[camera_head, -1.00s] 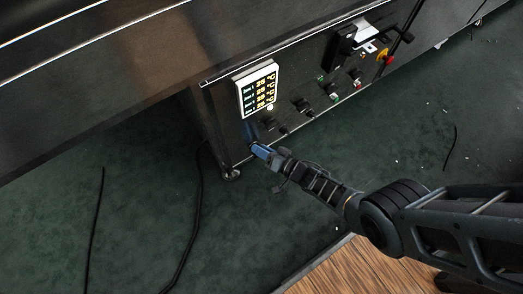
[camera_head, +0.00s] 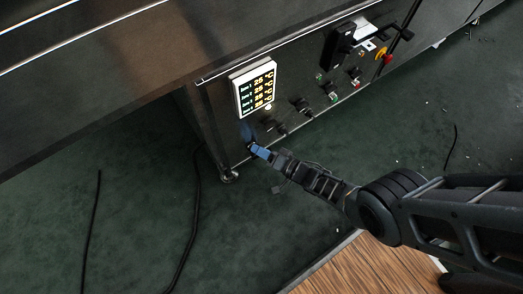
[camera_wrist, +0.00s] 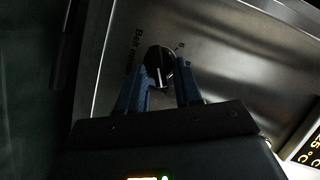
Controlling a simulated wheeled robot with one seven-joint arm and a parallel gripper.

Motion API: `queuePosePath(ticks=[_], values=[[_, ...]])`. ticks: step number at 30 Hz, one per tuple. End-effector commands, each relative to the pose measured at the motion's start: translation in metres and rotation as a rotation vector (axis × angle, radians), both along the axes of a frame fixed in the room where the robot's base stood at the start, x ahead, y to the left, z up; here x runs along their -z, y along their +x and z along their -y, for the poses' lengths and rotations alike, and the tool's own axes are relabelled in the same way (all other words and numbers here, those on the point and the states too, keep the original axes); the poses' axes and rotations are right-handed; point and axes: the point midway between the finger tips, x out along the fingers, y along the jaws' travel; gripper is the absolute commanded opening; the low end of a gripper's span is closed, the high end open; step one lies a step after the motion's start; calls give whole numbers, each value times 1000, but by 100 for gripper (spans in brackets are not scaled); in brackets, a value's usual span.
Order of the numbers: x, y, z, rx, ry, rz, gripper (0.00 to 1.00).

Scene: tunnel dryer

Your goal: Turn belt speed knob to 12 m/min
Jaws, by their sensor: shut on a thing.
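The belt speed knob (camera_wrist: 159,60) is black and round with a pale pointer line. In the wrist view its pointer points down, towards my gripper's palm. Lettering that seems to read "Belt m/min" lies to its left, and small scale marks are at its upper right; the figures are too small to read surely. My gripper (camera_wrist: 160,88) has its two blue fingers on either side of the knob and is shut on it. In the head view my gripper (camera_head: 255,149) meets the lower left of the control panel (camera_head: 225,125), and the knob is hard to make out there.
A lit zone temperature display (camera_head: 254,88) sits above my gripper. Several other dark knobs and switches line the panel to the right, with a black handle (camera_head: 338,48) and a red-yellow button (camera_head: 386,57). Cables (camera_head: 193,220) lie on the green floor.

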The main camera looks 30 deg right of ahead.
Motion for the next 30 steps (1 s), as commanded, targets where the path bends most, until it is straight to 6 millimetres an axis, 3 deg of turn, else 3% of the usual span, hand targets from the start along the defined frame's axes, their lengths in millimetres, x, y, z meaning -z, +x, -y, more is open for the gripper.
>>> queuePosePath(ticks=[11,22,30], values=[[-2,-2,1,0,-1,0,39],[-14,-50,19,4,-1,-1,39],[-15,-69,26,0,-1,0,39]])
